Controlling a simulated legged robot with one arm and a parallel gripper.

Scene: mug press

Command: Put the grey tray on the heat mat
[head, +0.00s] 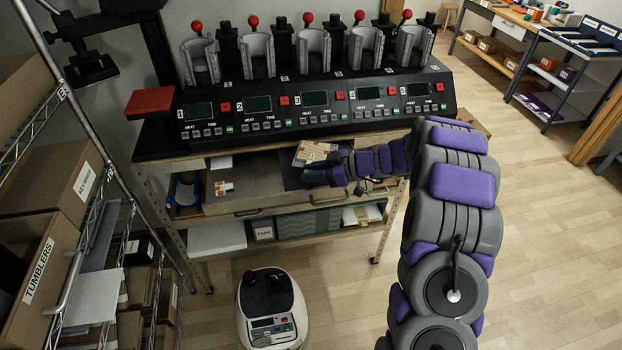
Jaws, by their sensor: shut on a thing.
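My gripper (318,176) reaches in from the right, below the mug press, at the shelf with the drawer. It is small and partly hidden by its own wrist. It is shut at a dark grey flat piece (292,174), which looks like the grey tray, though its outline is hard to make out. A pale packet with orange marks (312,152) shows just behind the gripper. I cannot pick out the heat mat with certainty.
The mug press (316,105) stands on the bench above my gripper, leaving little height there. The drawer front (235,206) is below. A wire rack with boxes (50,260) stands at left. A white machine (272,310) is on the floor.

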